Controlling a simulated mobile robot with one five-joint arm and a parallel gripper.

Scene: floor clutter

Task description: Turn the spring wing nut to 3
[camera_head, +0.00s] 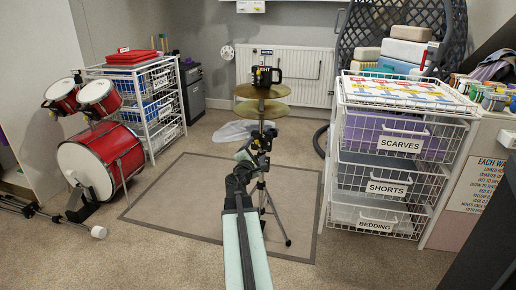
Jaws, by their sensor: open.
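A cymbal stand stands on the grey mat, with two brass cymbals (262,101) stacked on it and tripod legs below. I cannot make out the spring wing nut itself or any numbers. My arm reaches up from the bottom middle. My gripper (265,136) is open at the stand's upper shaft, just below the cymbals. Its dark fingers blend with the black stand hardware, so I cannot tell whether they touch it.
A red drum kit (99,160) stands at the left, beside a white wire rack (155,103). A basket unit (394,165) labelled scarves, shorts and bedding stands at the right. A radiator (288,75) and a clear plastic item (240,131) are behind. The mat (185,205) is mostly clear.

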